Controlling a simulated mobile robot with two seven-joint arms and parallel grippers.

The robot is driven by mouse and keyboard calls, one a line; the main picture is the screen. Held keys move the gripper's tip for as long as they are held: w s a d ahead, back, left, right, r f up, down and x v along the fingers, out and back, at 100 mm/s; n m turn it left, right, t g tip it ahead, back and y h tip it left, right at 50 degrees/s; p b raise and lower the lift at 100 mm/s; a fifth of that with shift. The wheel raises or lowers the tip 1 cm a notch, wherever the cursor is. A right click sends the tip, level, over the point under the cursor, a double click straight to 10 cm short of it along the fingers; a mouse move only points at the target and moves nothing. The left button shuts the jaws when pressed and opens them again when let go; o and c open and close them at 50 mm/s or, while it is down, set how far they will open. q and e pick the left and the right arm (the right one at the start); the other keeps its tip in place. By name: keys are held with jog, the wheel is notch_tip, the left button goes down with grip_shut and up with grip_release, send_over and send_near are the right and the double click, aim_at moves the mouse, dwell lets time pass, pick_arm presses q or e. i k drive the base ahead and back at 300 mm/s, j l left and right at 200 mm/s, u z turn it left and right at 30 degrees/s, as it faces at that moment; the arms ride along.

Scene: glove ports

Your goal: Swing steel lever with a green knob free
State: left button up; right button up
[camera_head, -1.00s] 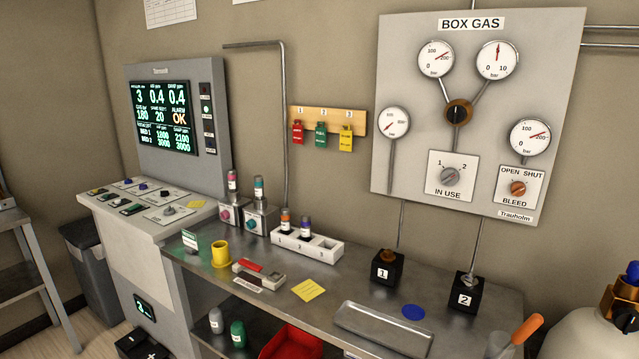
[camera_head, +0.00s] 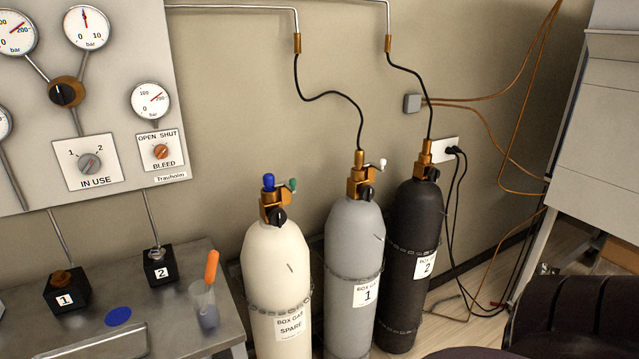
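A green knob (camera_head: 292,184) sits at the right side of the brass valve (camera_head: 273,207) on top of the cream cylinder labelled BOX GAS SPARE (camera_head: 275,262). The steel lever itself is too small to make out clearly beside the brass. A blue cap (camera_head: 269,181) stands on top of the same valve, and a black round knob (camera_head: 278,216) is on its front. The grey cylinder 1 (camera_head: 352,245) beside it has a similar brass valve with a white knob (camera_head: 382,163). Neither of my grippers is in view.
The black cylinder 2 (camera_head: 416,235) stands right of cylinder 1; chains cross the cylinders. Black hoses rise from cylinders 1 and 2. A cup with an orange-handled tool (camera_head: 211,268) stands on the bench's right end. A dark chair-like shape (camera_head: 572,318) fills the bottom right.

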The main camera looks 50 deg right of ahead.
aim_at(285, 183)
jog(key=z, duration=1.3)
